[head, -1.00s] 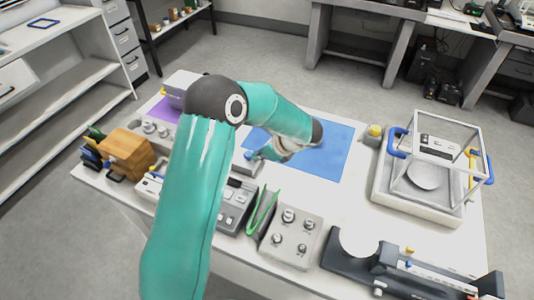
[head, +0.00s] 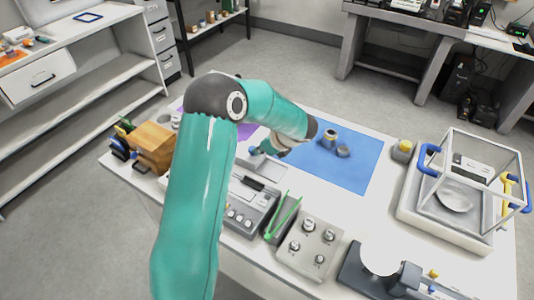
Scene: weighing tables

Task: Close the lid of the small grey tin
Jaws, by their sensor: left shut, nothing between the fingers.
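My left gripper (head: 264,149) reaches down over the middle of the table, its fingers shut with nothing between them. A small grey shape (head: 256,158), which may be the small grey tin, is right at the fingertips, above a flat grey plate (head: 268,168). It is small and partly covered by the gripper, so I cannot tell how its lid stands or whether the fingers touch it. My right gripper is not in view.
A blue mat (head: 365,172) holds a grey pot with a yellowish band (head: 329,139) and a low grey round piece (head: 343,151). A glass-sided balance (head: 445,222) stands right. A weight block (head: 310,262), a grey device (head: 240,212) and a wooden block (head: 153,145) line the near side.

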